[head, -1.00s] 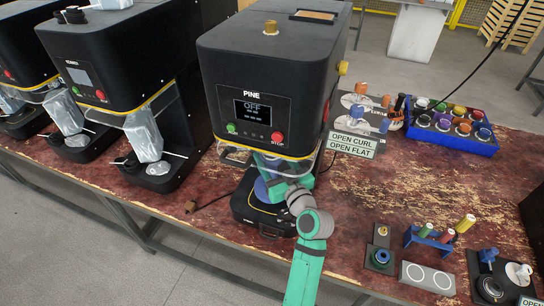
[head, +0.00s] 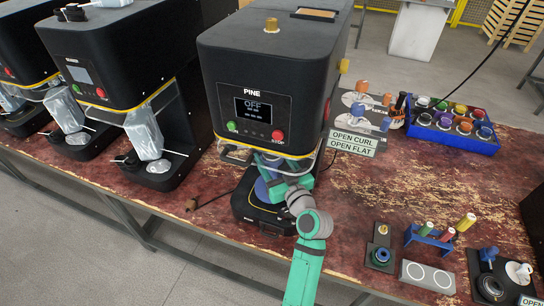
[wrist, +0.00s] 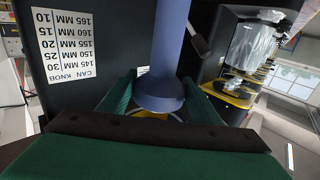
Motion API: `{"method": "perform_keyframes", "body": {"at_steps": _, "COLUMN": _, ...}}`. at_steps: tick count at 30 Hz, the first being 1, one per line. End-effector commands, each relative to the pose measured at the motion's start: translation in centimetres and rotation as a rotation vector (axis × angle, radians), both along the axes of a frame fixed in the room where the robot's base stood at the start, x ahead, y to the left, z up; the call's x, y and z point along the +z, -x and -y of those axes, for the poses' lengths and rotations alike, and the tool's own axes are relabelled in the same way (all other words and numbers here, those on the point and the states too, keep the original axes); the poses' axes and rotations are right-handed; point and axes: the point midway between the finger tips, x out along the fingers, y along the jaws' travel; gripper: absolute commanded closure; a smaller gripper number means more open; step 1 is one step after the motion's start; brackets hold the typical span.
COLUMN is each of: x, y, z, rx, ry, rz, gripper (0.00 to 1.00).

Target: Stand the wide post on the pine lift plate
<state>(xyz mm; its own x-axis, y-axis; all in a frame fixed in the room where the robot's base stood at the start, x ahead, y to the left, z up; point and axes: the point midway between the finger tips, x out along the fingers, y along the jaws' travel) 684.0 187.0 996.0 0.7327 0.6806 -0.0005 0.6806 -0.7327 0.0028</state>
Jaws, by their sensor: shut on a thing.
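The wide post (wrist: 166,60) is a blue-purple cylinder with a broader collar, standing between my gripper's green fingers in the wrist view, which is upside down. In the head view the post (head: 264,188) shows below the PINE machine's head, partly covered by my gripper (head: 277,178). My gripper is shut on it, inside the machine's opening. The pine lift plate is mostly hidden behind the post and arm, above the black base (head: 252,214). The post looks about upright. I cannot tell whether its foot touches the plate.
The PINE machine (head: 262,75) reads OFF and closes in my gripper from above and behind. A label (wrist: 64,47) is on its body in the wrist view. Right are a blue crate (head: 455,140), a blue rack (head: 428,238) and a two-circle plate (head: 428,276). Bare bench (head: 385,190) lies between.

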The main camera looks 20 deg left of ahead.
Motion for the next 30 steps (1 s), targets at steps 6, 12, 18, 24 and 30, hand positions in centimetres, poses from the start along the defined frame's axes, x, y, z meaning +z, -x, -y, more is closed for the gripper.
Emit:
{"method": "perform_keyframes", "body": {"at_steps": 6, "x": -0.17, "y": -0.01, "z": 0.02, "rx": -0.001, "ry": -0.001, "rz": 0.001, "gripper": 0.83}}
{"method": "perform_keyframes", "body": {"at_steps": 12, "x": -0.44, "y": -0.03, "z": 0.03, "rx": -0.001, "ry": -0.001, "rz": 0.001, "gripper": 0.83}}
{"method": "perform_keyframes", "body": {"at_steps": 18, "x": -0.66, "y": -0.04, "z": 0.14, "rx": -0.003, "ry": -0.001, "rz": 0.001, "gripper": 0.38}}
{"method": "perform_keyframes", "body": {"at_steps": 24, "x": -0.70, "y": -0.04, "z": 0.17, "rx": -0.003, "ry": -0.001, "rz": 0.001, "gripper": 0.20}}
{"method": "perform_keyframes", "body": {"at_steps": 30, "x": -0.83, "y": 0.07, "z": 0.30, "rx": -0.003, "ry": 0.001, "rz": -0.002, "gripper": 0.20}}
